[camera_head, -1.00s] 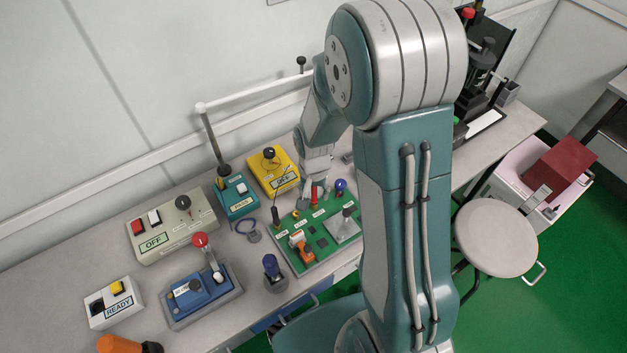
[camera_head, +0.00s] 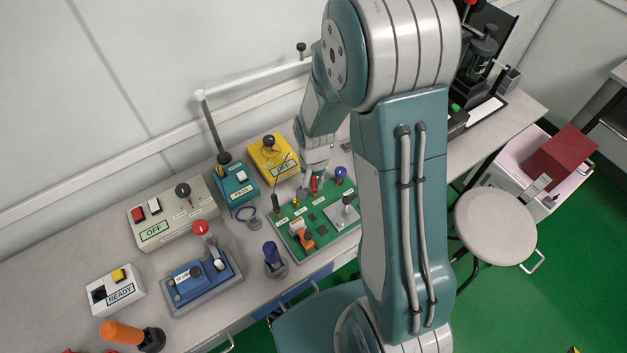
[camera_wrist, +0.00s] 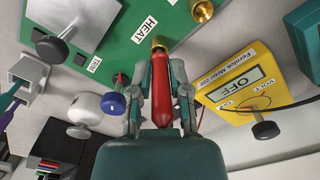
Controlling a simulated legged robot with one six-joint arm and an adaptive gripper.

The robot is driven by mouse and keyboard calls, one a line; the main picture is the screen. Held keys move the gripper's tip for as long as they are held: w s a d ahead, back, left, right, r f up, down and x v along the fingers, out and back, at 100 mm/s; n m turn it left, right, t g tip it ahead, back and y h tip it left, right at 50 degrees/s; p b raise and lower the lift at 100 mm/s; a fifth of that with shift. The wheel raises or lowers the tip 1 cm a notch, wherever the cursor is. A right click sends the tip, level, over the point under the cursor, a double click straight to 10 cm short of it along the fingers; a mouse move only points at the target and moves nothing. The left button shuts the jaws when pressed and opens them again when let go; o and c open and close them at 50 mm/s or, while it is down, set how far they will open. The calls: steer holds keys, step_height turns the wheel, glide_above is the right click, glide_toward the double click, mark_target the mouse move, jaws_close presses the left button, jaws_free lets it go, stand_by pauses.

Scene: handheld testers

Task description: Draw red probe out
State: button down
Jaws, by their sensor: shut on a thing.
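The red probe (camera_wrist: 158,92) stands between the fingers of my gripper (camera_wrist: 158,98) in the wrist view. The fingers are shut on its red body from both sides. Its far end meets a brass collar (camera_wrist: 160,43) at the edge of the green board (camera_wrist: 120,50); I cannot tell how deep it sits. In the head view the red probe (camera_head: 313,185) shows as a small red piece below my gripper (camera_head: 308,188), at the back edge of the green board (camera_head: 325,247).
A blue-topped knob (camera_head: 340,172) is close to the probe. A yellow meter reading OFF (camera_head: 272,155) and a teal box (camera_head: 236,187) stand to the left. A blue joystick (camera_head: 272,255) and an orange-handled switch (camera_head: 301,233) are nearer the front.

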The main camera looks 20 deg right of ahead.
steer(key=shift+r, duration=2.35)
